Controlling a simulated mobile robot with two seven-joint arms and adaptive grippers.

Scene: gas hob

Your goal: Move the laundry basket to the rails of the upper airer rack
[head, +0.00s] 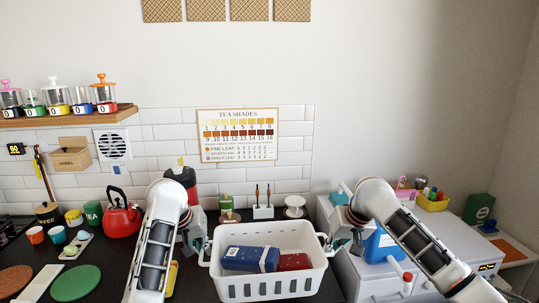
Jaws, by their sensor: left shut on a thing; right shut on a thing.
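The white laundry basket (272,286) is at the bottom middle of the head view, in front of the dark counter. A blue bundle with a pale band (250,259) and a red folded thing (293,262) lie in it. My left gripper (203,248) is shut on the basket's left end, and my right gripper (328,243) is shut on its right end.
A red kettle (122,214) and several cups stand on the counter at left. A shelf (70,117) with jars is above them. Small holders stand behind the basket. A white appliance (362,278) is at right.

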